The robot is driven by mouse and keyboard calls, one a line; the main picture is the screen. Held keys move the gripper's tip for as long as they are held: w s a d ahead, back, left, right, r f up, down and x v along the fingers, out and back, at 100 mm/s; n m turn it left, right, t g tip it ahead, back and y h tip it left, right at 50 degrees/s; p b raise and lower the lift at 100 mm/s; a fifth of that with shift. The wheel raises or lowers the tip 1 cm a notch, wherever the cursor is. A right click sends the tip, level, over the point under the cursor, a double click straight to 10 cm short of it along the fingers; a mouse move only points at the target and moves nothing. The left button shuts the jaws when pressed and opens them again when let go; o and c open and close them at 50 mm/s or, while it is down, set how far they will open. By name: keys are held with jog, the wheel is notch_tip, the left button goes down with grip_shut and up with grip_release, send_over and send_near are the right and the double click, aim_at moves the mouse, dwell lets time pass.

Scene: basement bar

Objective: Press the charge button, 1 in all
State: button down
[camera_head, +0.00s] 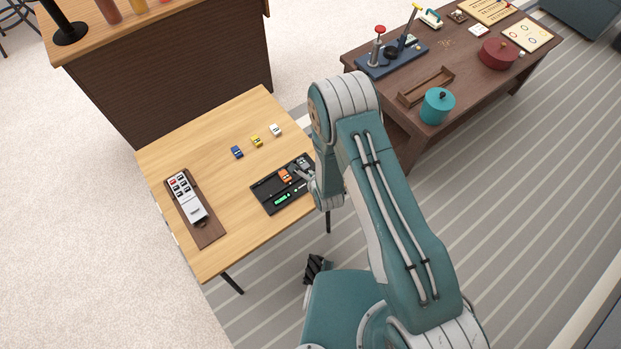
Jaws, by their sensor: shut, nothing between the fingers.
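A black tray-like unit (262,193) lies on the right part of the light wooden table. An orange toy car (285,176) sits on it, and a green bar (281,199) shows near its front edge. My gripper (299,175) is shut and empty, low over the right part of this unit, just right of the orange car. My arm and gripper hide part of the unit's right side. The charge button cannot be made out for sure, and I cannot tell whether my fingertips touch anything.
Blue (237,152), yellow (256,141) and white (275,130) toy cars stand in a row behind the unit. A white device with several buttons (188,199) lies on a brown board at left. A dark table (430,140) with other items stands at right.

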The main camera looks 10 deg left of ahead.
jog(key=shift+r, duration=0.2)
jog(key=shift+r, duration=2.45)
jog(key=shift+w+r, duration=0.1)
jog(key=w+d+r+n+h, duration=0.1)
jog(key=w+d+r+n, duration=0.15)
jog(key=r, duration=0.55)
jog(key=w+d+r+n, duration=0.2)
jog(key=d+r+n, duration=0.1)
jog(key=r, duration=0.5)
jog(key=s+d+r+n+h, duration=0.2)
jog(key=d+r+n, duration=0.45)
jog(key=r, duration=0.75)
jog(key=s+d+r+n, duration=0.3)
jog(key=s+d+r, duration=0.2)
jog(key=s, duration=0.2)
jog(key=s+d+r+n+g+h, duration=0.1)
jog(key=s+d+r+n, duration=0.2)
jog(key=s, duration=0.4)
jog(key=s+d+r+n+g, duration=0.1)
jog(key=s+d+r+n, duration=0.1)
jog(key=s+d+r, duration=0.4)
jog(key=shift+s+d+r+n+h, duration=0.35)
jog(key=shift+s+d+n+h, duration=0.1)
jog(key=shift+s, duration=0.65)
